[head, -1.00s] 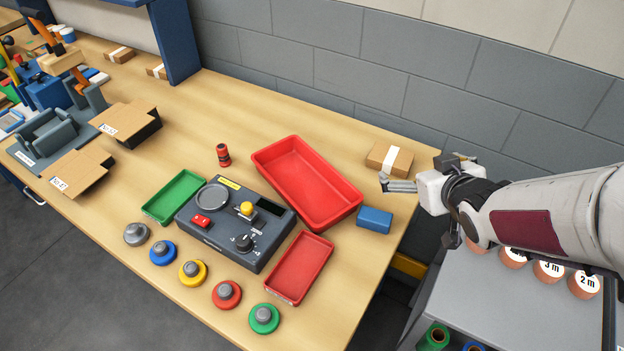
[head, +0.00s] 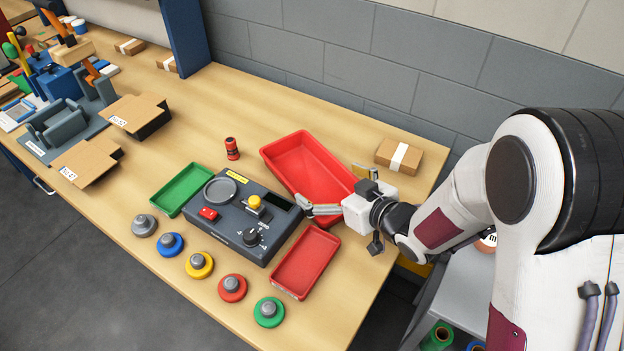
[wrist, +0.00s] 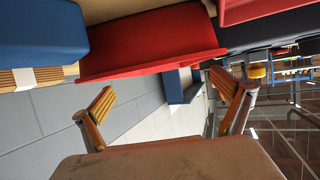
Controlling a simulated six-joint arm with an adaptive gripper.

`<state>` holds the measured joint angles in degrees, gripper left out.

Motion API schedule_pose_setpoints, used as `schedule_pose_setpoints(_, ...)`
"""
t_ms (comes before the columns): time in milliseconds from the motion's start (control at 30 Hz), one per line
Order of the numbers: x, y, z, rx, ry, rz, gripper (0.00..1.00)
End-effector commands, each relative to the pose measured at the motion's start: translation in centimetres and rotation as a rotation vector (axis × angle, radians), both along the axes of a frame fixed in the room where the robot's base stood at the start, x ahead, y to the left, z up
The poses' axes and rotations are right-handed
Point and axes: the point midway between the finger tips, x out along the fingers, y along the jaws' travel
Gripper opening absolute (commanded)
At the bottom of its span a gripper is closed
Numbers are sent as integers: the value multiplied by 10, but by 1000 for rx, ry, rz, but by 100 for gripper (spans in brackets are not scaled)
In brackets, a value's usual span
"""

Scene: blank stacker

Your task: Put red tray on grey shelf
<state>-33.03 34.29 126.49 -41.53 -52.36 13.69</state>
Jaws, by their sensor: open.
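A shallow red tray (head: 306,262) lies on the wooden table, right of the control box. A larger, deeper red bin (head: 290,155) lies behind it; it also fills the upper middle of the wrist view (wrist: 150,45). My gripper (head: 327,186) is open and empty, over the bin's near right end in the head view and behind the shallow tray. Its two spread fingers show in the wrist view (wrist: 161,82). A grey shelf surface (head: 455,290) stands at the lower right, beyond the table edge, partly hidden by my arm.
A dark control box (head: 240,215) and green tray (head: 183,189) lie left of the shallow tray. Several round knobs (head: 232,287) line the front edge. A taped carton (head: 398,157) sits behind my gripper. A blue block (wrist: 40,30) shows in the wrist view.

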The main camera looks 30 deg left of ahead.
Motion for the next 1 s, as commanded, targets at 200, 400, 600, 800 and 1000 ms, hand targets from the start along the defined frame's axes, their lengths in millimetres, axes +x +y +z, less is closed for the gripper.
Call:
schedule_pose_setpoints(200,0,0,0,-1,0,-1,100)
schedule_pose_setpoints(400,3,6,-3,-2,0,-1,100)
schedule_pose_setpoints(600,8,18,-9,-2,0,-2,100)
schedule_pose_setpoints(800,10,22,-10,-1,0,-2,100)
schedule_pose_setpoints(1000,10,22,-10,-1,0,-2,100)
